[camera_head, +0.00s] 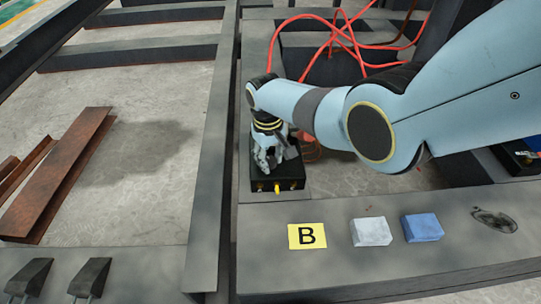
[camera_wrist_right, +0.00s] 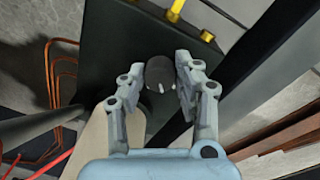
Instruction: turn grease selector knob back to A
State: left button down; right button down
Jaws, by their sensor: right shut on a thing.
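The grease selector is a black box (camera_head: 268,184) with yellow-brass fittings on its front face, standing on the dark steel beam. In the right wrist view the box (camera_wrist_right: 115,55) fills the upper middle. Its dark round knob (camera_wrist_right: 159,72) shows there, with small pale marks near its lower edge. My right gripper (camera_head: 268,158) reaches down over the box. In the right wrist view its two fingers (camera_wrist_right: 160,68) stand on either side of the knob, shut on it. In the head view the gripper hides the knob. I cannot read the knob's setting. My left gripper is not in view.
A yellow card marked B (camera_head: 307,236), a whitish block (camera_head: 371,232) and a blue block (camera_head: 422,228) lie on the front beam. Red hoses (camera_head: 335,30) loop behind the box. Rusty steel angles (camera_head: 60,170) lie on the floor at left.

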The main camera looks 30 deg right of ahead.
aim_at(269, 162)
jog(key=shift+n, duration=0.5)
jog(key=c, duration=0.9)
grip_release()
jog(key=shift+c, duration=0.2)
notch_tip(269, 162, up, 12)
jog(key=shift+a, duration=0.3)
